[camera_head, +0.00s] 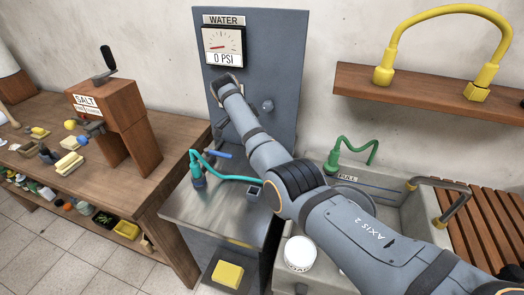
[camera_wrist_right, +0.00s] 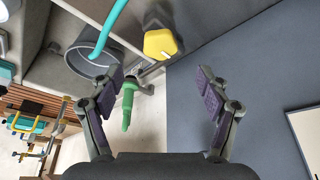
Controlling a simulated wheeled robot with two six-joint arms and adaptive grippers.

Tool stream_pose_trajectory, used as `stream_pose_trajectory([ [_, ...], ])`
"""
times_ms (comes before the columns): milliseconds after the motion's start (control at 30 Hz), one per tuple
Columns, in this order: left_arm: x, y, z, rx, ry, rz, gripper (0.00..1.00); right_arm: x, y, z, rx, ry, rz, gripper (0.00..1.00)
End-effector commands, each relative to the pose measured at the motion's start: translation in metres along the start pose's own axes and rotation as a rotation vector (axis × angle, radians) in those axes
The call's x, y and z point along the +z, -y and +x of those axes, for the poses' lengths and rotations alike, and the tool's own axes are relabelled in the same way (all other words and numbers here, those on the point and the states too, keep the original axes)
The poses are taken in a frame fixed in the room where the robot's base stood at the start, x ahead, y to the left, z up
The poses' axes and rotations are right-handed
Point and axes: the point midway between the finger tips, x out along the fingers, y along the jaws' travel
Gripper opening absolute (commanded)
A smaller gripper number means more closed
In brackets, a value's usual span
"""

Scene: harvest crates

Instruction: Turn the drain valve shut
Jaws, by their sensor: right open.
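A grey-blue panel (camera_head: 285,50) carries a WATER gauge (camera_head: 223,45) reading 0 PSI. My right gripper (camera_head: 225,85) is just below the gauge, in front of the panel. In the right wrist view my right gripper (camera_wrist_right: 160,82) is open, with nothing between its fingers. A green lever handle (camera_wrist_right: 128,106) on a grey fitting shows beyond its left finger, and a yellow knob (camera_wrist_right: 160,44) beyond the fingertips. I see no label marking either as the drain valve. In the head view a blue handle (camera_head: 217,154) sticks out low by the panel. My left gripper is not in view.
A teal hose (camera_head: 238,178) lies on the metal counter (camera_head: 190,212). A sink (camera_head: 325,255) with a green hose (camera_head: 350,150) is to the right. A wooden shelf (camera_head: 430,98) holds a yellow hose (camera_head: 440,12). A SALT box (camera_head: 105,105) stands on the left bench.

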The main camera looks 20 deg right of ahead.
Motion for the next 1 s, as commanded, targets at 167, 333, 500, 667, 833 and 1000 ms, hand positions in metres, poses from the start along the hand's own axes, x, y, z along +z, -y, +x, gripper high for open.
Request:
stream_pose_trajectory([
  [167,0.0,-0.001,0.0,0.001,0.0,0.0,0.4,0.0,0.0,-0.031,-0.001,0.0,0.0,0.77],
  [333,0.0,-0.001,0.0,0.001,0.0,0.0,0.4,0.0,0.0,-0.04,0.0,0.0,0.001,0.77],
  [500,0.0,-0.001,0.0,0.001,0.0,0.0,0.4,0.0,0.0,-0.04,0.001,0.0,0.001,0.77],
  [667,-0.001,0.0,-0.01,0.001,0.0,0.0,0.4,-0.004,0.0,-0.05,0.0,0.0,0.001,0.77],
  [833,-0.005,0.003,-0.048,0.001,0.0,0.0,0.4,-0.019,0.0,-0.085,0.0,0.0,0.001,0.77],
  [1000,-0.008,0.005,-0.076,0.001,0.0,0.0,0.4,-0.03,0.0,-0.11,0.0,0.0,0.001,0.77],
])
